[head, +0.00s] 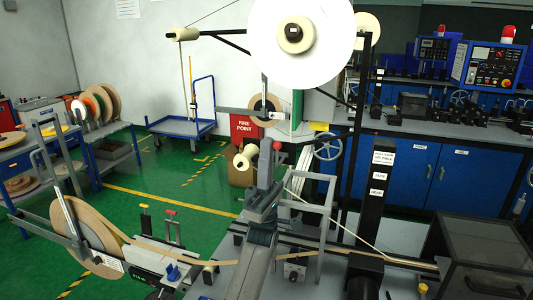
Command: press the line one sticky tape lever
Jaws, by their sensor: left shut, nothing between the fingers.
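My left gripper (266,150) points upward in the middle of the head view, above my grey forearm. Its fingers are shut with nothing between them. A red-topped upright piece (277,146) shows right beside the fingertips; I cannot tell whether they touch. Two more small levers, one with a red top (170,213) and one with a yellow top (144,207), stand on the machine at lower left. I cannot tell which is the line one sticky tape lever. My right gripper is not in view.
A large white reel (338,30) hangs above. A tan tape reel (85,238) stands at lower left, its strip running right past my arm. A black labelled post (374,200) and a dark box (480,250) stand at right.

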